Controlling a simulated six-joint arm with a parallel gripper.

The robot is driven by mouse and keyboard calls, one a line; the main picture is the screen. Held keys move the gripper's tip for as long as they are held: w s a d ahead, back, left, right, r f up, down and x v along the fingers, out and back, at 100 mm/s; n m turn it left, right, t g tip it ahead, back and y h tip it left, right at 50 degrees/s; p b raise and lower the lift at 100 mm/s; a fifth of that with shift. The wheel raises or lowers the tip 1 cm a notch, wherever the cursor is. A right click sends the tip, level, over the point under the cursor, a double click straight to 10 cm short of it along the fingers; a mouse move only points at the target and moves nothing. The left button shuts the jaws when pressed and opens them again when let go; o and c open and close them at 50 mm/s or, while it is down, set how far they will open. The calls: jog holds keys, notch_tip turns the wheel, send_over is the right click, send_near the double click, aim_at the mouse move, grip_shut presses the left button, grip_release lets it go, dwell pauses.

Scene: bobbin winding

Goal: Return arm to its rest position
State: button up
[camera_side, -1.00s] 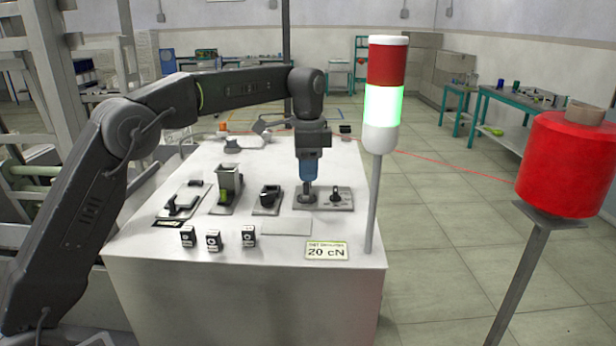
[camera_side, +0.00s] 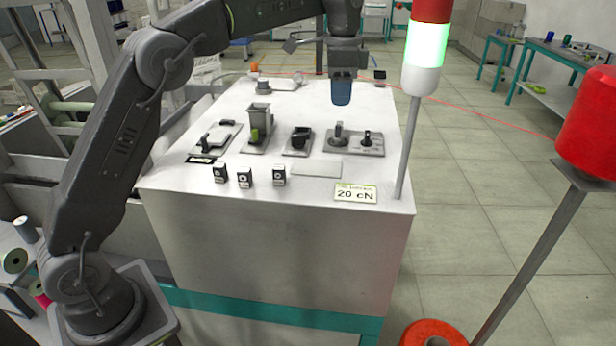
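My arm reaches in from the left, over the white machine top (camera_side: 225,100). My gripper (camera_side: 341,98) hangs straight down above the grey plate with two dark knobs (camera_side: 354,146), apart from it, with free space below. Its lower end is a blue block. The fingers cannot be told apart, so I cannot see whether it is open or shut. Nothing shows hanging below the blue part.
A signal tower (camera_side: 427,45), lit green, stands close to the right of my gripper. A red thread spool (camera_side: 590,125) stands on a post farther right. Left of the knobs are a lever (camera_side: 208,142), a bracket (camera_side: 259,122) and a black-topped fixture (camera_side: 298,141).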

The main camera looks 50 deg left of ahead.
jog(key=s+d+r+n+t, duration=0.1)
jog(key=s+r+n+t, duration=0.25)
jog(key=s, duration=1.25)
jog(key=s+f+n+t, duration=0.1)
jog(key=s+f, duration=0.3)
jog(key=s, duration=0.4)
jog(key=s+d+f+n+t, duration=0.1)
jog(key=s+f+n, duration=0.3)
jog(key=s, duration=0.4)
jog(key=shift+f, duration=0.75)
